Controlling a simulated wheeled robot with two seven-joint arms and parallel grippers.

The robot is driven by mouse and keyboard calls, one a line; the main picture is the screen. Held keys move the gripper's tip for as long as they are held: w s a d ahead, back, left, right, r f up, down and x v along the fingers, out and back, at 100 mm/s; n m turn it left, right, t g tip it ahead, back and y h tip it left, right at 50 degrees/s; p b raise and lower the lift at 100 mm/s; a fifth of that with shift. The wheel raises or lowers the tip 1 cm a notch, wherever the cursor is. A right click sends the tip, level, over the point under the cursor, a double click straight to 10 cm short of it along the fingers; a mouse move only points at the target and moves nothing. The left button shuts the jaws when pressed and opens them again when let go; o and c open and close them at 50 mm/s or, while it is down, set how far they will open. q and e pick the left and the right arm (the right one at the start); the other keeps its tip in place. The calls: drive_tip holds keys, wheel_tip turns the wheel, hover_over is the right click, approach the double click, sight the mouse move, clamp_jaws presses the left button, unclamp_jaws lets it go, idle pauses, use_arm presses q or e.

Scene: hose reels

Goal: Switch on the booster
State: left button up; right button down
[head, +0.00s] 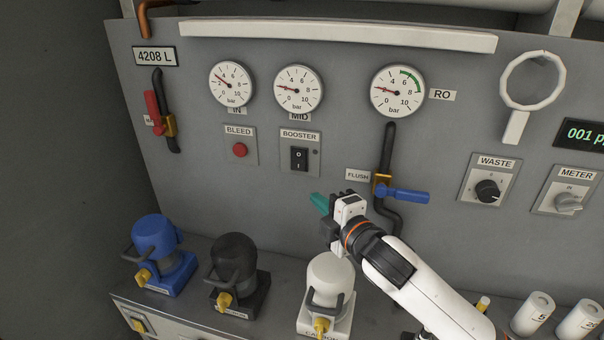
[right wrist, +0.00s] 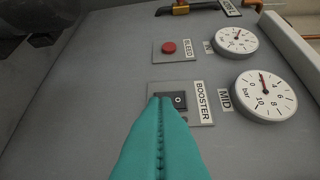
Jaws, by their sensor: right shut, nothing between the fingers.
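The booster switch (head: 299,159) is a black rocker marked I and O on a grey plate labelled BOOSTER (head: 300,135), on the panel below the MID gauge. My right gripper (head: 319,203) has teal fingers and is below and slightly right of the switch in the head view. In the right wrist view the shut, empty fingers (right wrist: 160,120) point at the switch (right wrist: 174,101) and cover part of it. I cannot tell whether the tips touch it. The small lamp on the plate looks dark (head: 315,153). My left gripper is not in view.
A red BLEED button (head: 240,150) sits left of the switch. The FLUSH valve with a blue handle (head: 403,195) is right of my gripper. Gauges (head: 298,88) are above. Blue, black and white housings (head: 331,280) stand on the ledge below. WASTE and METER knobs (head: 487,191) are at the right.

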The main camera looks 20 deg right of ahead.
drive_tip(key=p, duration=0.2)
approach(296, 168)
drive_tip(key=w+a, duration=0.3)
drive_tip(key=a, duration=0.1)
drive_tip(key=w+d, duration=0.1)
drive_tip(key=w+d+p, duration=0.1)
drive_tip(key=w, duration=0.1)
drive_tip(key=shift+d+f, duration=0.25)
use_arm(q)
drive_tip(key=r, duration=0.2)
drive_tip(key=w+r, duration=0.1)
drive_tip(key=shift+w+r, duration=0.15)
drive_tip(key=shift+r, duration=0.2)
use_arm(e)
drive_tip(key=shift+w+d+f+b, duration=0.25)
drive_tip(key=shift+f+b, duration=0.15)
drive_tip(key=shift+b, duration=0.35)
drive_tip(key=shift+a+r+p, duration=0.1)
drive_tip(key=shift+r+p, duration=0.25)
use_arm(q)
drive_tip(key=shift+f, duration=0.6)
use_arm(e)
drive_tip(key=shift+f, duration=0.1)
